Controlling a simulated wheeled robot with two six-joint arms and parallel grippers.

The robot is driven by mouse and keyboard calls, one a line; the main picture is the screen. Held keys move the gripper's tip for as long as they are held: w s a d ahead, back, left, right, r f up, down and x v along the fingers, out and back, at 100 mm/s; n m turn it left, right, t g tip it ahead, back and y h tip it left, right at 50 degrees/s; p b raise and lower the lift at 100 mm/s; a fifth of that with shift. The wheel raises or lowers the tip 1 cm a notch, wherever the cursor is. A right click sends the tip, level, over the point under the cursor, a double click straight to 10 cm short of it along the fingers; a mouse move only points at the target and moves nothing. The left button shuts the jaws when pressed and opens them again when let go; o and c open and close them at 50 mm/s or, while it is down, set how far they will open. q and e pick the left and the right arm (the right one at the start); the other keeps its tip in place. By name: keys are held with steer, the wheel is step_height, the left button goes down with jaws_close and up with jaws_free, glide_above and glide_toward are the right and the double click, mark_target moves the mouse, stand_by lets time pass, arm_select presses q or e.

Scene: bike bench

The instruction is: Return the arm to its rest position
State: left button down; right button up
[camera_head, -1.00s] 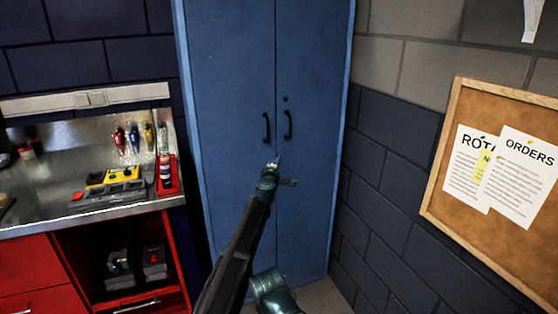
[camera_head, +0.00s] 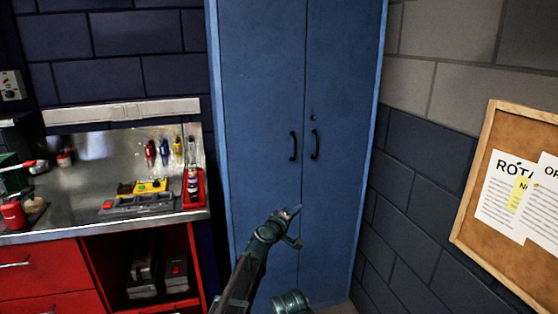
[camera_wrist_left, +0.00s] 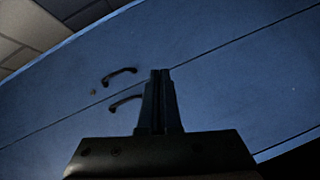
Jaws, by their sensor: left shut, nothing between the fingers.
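My left gripper (camera_head: 291,212) is in front of the lower part of the blue cabinet (camera_head: 255,90), below its two dark door handles. Its arm comes up from the bottom of the head view. In the left wrist view the two fingers of the gripper (camera_wrist_left: 160,75) are together with nothing between them. The left wrist view also shows the cabinet doors (camera_wrist_left: 225,75) and both handles, a dark handle (camera_wrist_left: 119,76) and a second one (camera_wrist_left: 125,103) near the fingers. Whether the fingers touch the cabinet cannot be told. My right gripper does not show.
A cork board (camera_head: 475,225) hangs on the right wall. The cabinet doors are closed.

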arm_select(q)
steer(key=s+a+f+m+g+y, duration=0.2)
steer(key=s+a+f+m+g, duration=0.2)
steer(key=s+a+f, duration=0.4)
steer(key=s+a+f+m+g+y, duration=0.1)
steer(key=s+a+f+m+g, duration=0.4)
steer(key=s, duration=0.6)
steer(key=s+a+f+g+y, duration=0.2)
steer(key=s+a+f+y, duration=0.1)
steer(key=s+a, duration=0.4)
steer(key=s+a+f+g+y, duration=0.25)
steer(key=s+a, duration=0.35)
steer(key=s, duration=0.3)
steer(key=s+d+m+g+y, duration=0.1)
steer(key=s+d+m, duration=0.15)
steer(key=d, duration=0.35)
steer(key=s+d+m+y, duration=0.1)
steer(key=s+d, duration=0.2)
steer(key=d, duration=0.3)
step_height(320, 180, up, 16)
steer(key=p, duration=1.6)
steer(key=shift+a+f+h, duration=0.2)
steer(key=shift+a+h, duration=0.15)
steer(key=shift+n, duration=0.25)
